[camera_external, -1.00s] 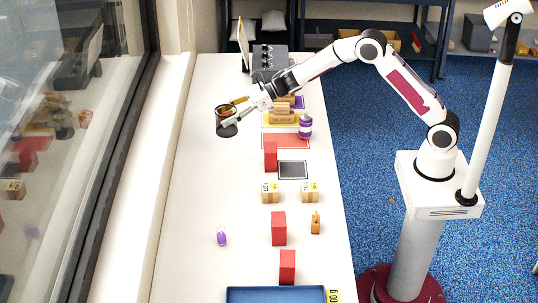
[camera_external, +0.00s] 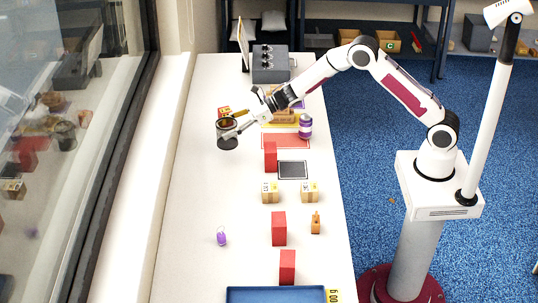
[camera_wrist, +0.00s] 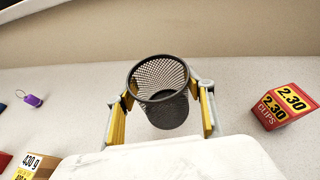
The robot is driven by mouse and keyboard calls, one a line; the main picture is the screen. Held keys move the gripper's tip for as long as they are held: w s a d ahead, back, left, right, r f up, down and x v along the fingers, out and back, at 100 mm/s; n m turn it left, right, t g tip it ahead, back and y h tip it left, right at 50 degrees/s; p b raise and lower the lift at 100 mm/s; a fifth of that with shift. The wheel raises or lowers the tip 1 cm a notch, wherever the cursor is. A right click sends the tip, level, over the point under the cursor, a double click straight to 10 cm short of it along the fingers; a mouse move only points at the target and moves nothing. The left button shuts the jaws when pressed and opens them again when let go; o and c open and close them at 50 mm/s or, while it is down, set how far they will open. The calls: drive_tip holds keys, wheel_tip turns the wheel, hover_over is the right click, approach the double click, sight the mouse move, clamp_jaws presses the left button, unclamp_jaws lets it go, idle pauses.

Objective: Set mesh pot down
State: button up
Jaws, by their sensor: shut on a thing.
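The dark mesh pot (camera_external: 228,141) is at the far left part of the white table in the external view, upright or nearly so. My gripper (camera_external: 234,125) is at its rim. In the wrist view the mesh pot (camera_wrist: 158,77) sits between the two yellow-padded fingers of my gripper (camera_wrist: 163,108), one on each side. The gripper is shut on the pot, and the pot looks empty. Whether its base touches the table cannot be told.
A red and yellow clips box (camera_wrist: 283,107) stands close to the pot's right in the wrist view. A purple tag (camera_wrist: 33,100) lies to the left. Red blocks (camera_external: 278,229), small cartons (camera_external: 270,192) and a purple-banded can (camera_external: 305,127) stand rightward. The table's left strip is mostly clear.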

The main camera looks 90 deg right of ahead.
sight(218, 142)
drive_tip(key=shift+f, duration=0.25)
drive_tip(key=shift+f, duration=1.85)
drive_tip(key=shift+f, duration=0.15)
drive_tip(key=o, duration=1.1)
drive_tip(key=shift+v, duration=6.1)
